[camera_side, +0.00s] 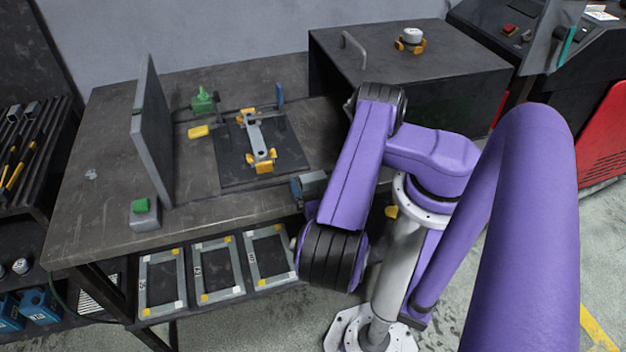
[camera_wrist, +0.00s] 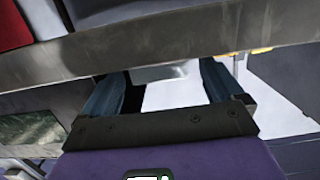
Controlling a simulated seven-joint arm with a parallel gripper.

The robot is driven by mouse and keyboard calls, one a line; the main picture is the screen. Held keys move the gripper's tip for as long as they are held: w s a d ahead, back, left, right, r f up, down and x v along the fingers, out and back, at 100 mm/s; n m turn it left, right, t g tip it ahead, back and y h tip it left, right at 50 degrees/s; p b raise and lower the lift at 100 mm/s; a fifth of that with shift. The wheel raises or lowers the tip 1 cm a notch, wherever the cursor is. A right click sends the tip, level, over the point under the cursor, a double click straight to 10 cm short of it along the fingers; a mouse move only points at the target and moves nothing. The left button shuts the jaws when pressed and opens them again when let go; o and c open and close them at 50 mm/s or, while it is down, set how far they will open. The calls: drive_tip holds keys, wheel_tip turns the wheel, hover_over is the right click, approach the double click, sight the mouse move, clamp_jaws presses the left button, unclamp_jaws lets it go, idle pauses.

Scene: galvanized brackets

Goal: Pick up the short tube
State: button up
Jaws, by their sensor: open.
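I cannot clearly make out the short tube in either view. A grey metal part (camera_side: 256,139) lies on the dark fixture plate (camera_side: 232,174) between yellow clamps (camera_side: 262,161); I cannot tell whether it is the tube. My gripper (camera_wrist: 162,82) shows in the wrist view with its two blue-grey fingers wide apart and nothing held between them. A pale grey piece (camera_wrist: 160,73) shows beyond the fingers, partly hidden by a long metal edge (camera_wrist: 160,48) across the picture. In the side view my arm largely hides the gripper, close to the bench's front edge.
The bench (camera_side: 110,205) carries an upright grey panel (camera_side: 152,132), a small box with a green top (camera_side: 144,214) and a green clamp (camera_side: 203,102). A dark cabinet (camera_side: 440,75) stands behind my arm. Framed parts (camera_side: 218,270) lie on the lower shelf.

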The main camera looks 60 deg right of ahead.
sight(311, 175)
drive_tip(key=shift+x, duration=2.05)
drive_tip(key=c, duration=1.1)
